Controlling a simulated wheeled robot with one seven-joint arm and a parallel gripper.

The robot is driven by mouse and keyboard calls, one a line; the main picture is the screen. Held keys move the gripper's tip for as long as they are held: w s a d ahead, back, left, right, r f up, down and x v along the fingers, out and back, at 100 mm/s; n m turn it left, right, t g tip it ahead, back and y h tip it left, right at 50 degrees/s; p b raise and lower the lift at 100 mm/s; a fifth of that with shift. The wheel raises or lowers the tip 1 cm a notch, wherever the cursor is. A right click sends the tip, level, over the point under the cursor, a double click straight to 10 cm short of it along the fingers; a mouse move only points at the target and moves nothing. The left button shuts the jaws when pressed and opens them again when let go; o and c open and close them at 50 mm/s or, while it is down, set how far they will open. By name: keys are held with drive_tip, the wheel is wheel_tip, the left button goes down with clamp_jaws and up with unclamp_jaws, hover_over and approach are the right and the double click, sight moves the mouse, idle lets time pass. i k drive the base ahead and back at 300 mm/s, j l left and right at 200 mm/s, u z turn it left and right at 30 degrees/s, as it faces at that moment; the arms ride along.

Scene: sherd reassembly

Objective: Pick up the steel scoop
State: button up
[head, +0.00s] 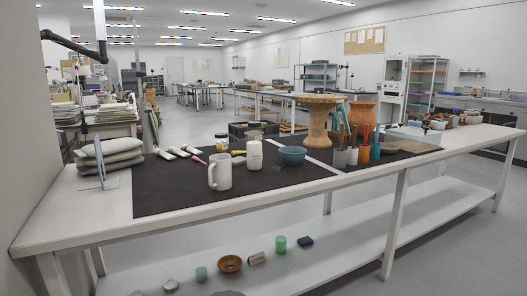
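I cannot make out the steel scoop for certain. Several small light tools (179,152) lie at the back left of the black mat (160,190); one has a pinkish-red end, and they are too small to tell apart. More tools stand upright in holders toward the right, among them an orange-red one (366,133) and teal ones (344,118); their kinds are unclear. My gripper does not show.
Grey cushions (108,152) lie at the left end. The lower shelf (335,250) holds small vessels. The mat's front left is clear.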

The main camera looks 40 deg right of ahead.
sight(341, 145)
drive_tip(key=z, duration=1.8)
